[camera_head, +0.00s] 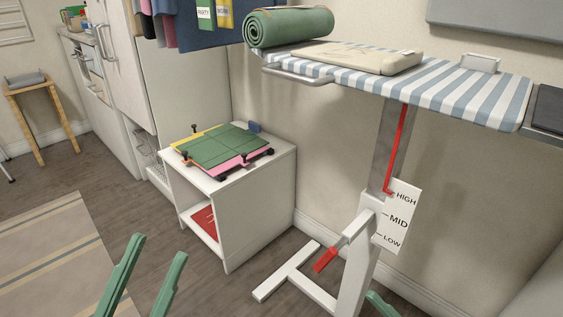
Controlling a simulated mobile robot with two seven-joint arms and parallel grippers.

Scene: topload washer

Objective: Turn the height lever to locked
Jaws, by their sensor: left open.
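The height lever (327,259) has a red grip on a short grey arm. It sticks out down and to the left from the white column (363,255) of an ironing board. A white scale card (398,222) on the column reads HIGH, MID and LOW. A red rod (400,145) runs down the column and ends near HIGH. No locked mark shows. My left gripper (158,248) is open and empty at the lower left, with two green fingers, well apart from the lever. Only a green tip of my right gripper (379,304) shows at the bottom edge, near the column's foot.
The striped board (450,88) overhangs the column and carries a rolled green mat (289,26) and a folded beige cloth (355,58). The board's white foot (287,271) lies on the floor.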

